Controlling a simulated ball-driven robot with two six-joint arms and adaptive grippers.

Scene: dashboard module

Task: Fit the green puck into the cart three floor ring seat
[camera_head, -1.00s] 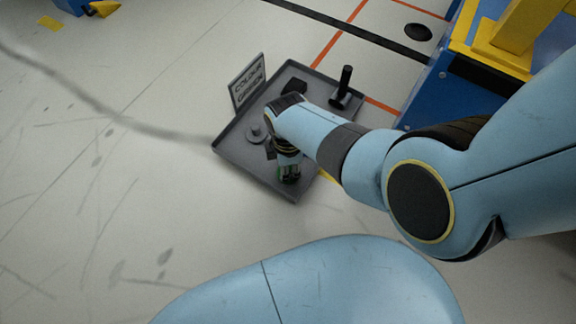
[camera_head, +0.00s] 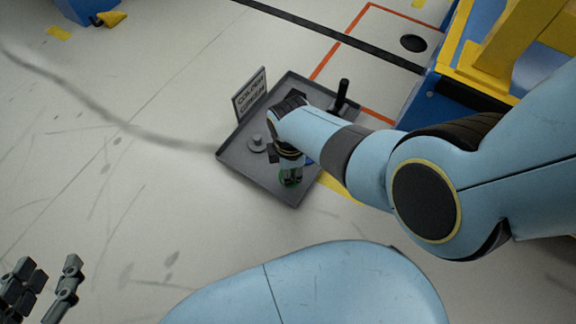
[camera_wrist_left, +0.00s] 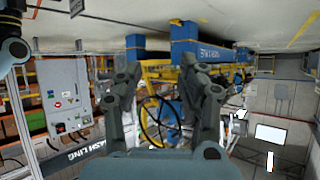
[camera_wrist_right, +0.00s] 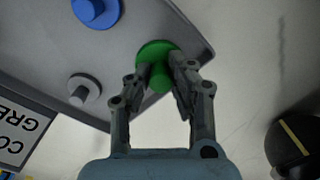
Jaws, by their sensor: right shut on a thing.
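The green puck (camera_wrist_right: 157,50) is a disc with a round knob, on or just above the grey tray (camera_wrist_right: 40,50); I cannot tell which. My right gripper (camera_wrist_right: 165,75) is shut on its knob. In the head view my right gripper (camera_head: 290,172) is over the tray's near corner, with a bit of the green puck (camera_head: 288,182) showing below it. My left gripper (camera_head: 42,285) is at the lower left of the head view, its fingers apart and empty. It also shows open in the left wrist view (camera_wrist_left: 160,90). I cannot make out the ring seat.
The tray also holds a grey puck (camera_wrist_right: 84,90), a blue puck (camera_wrist_right: 97,10) and a black upright handle (camera_head: 342,95). A sign (camera_head: 250,94) stands at its left edge. A blue and yellow cart (camera_head: 450,95) stands right of it. Open floor lies left.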

